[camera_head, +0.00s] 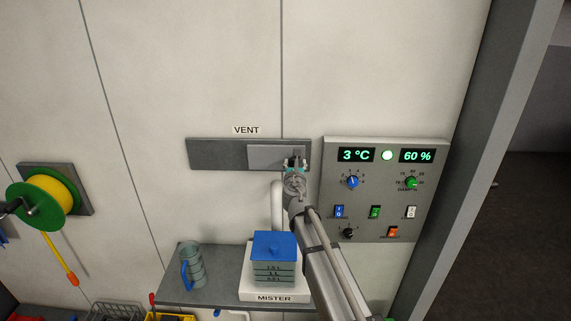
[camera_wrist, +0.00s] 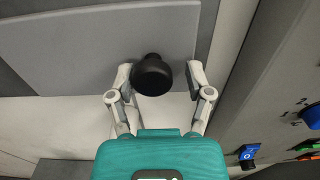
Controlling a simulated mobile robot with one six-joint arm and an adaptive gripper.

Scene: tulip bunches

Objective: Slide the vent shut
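The vent (camera_head: 215,154) is a dark grey strip on the wall under a VENT label (camera_head: 246,130). Its lighter grey sliding panel (camera_head: 272,156) sits at the right end of the strip, and the left part is uncovered dark grey. In the wrist view the panel (camera_wrist: 90,45) carries a round black knob (camera_wrist: 153,75) near its lower right. My gripper (camera_head: 295,164) is at the panel's right end. In the wrist view my gripper (camera_wrist: 160,71) is open, one finger on each side of the knob. A gap shows on the right; contact on the left is unclear.
A control panel (camera_head: 371,225) with dials and switches is close to the right of my gripper. Below are a shelf (camera_head: 215,290), a grey-green jug (camera_head: 197,267) and the mister (camera_head: 274,296) with a blue lid. A yellow-green reel (camera_head: 50,202) hangs at left.

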